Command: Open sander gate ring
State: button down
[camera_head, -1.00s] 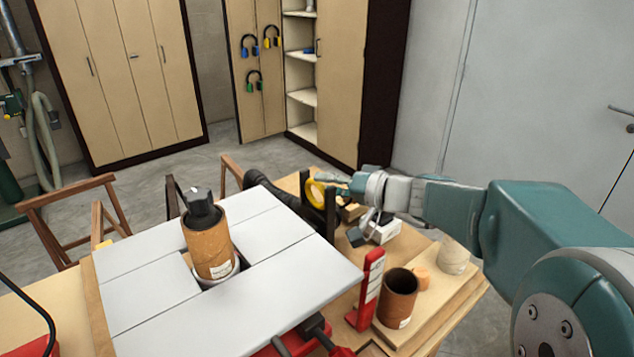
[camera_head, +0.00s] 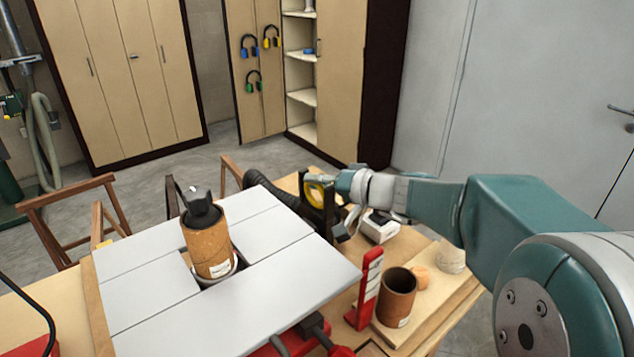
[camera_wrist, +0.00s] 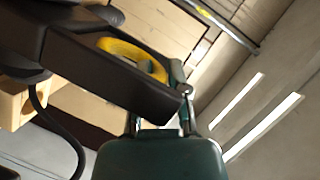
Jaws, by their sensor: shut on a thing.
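The yellow gate ring (camera_head: 315,192) sits by a dark gate frame (camera_head: 328,212) at the right edge of the sander's table. In the wrist view, the ring (camera_wrist: 135,55) shows large, partly behind a thick black bar (camera_wrist: 95,65). My gripper (camera_head: 335,178) reaches in from the right at the ring's upper right edge and is shut on it. In the wrist view, my gripper (camera_wrist: 186,95) shows at the bar's end, next to the ring. The exact contact is small and partly hidden.
A cardboard tube (camera_head: 208,248) stands in the grey tabletop (camera_head: 290,265). A second tube (camera_head: 397,297) and a red upright piece (camera_head: 369,285) stand at front right. A white box (camera_head: 381,228) sits below my arm.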

notch_tip(320, 180, up, 7)
jog(key=shift+f, duration=0.2)
jog(key=c, duration=0.7)
grip_release()
jog(key=shift+o, duration=0.3)
jog(key=shift+w+a+f, duration=0.1)
jog(key=shift+a, duration=0.15)
jog(key=shift+d, duration=0.1)
jog(key=v, duration=1.2)
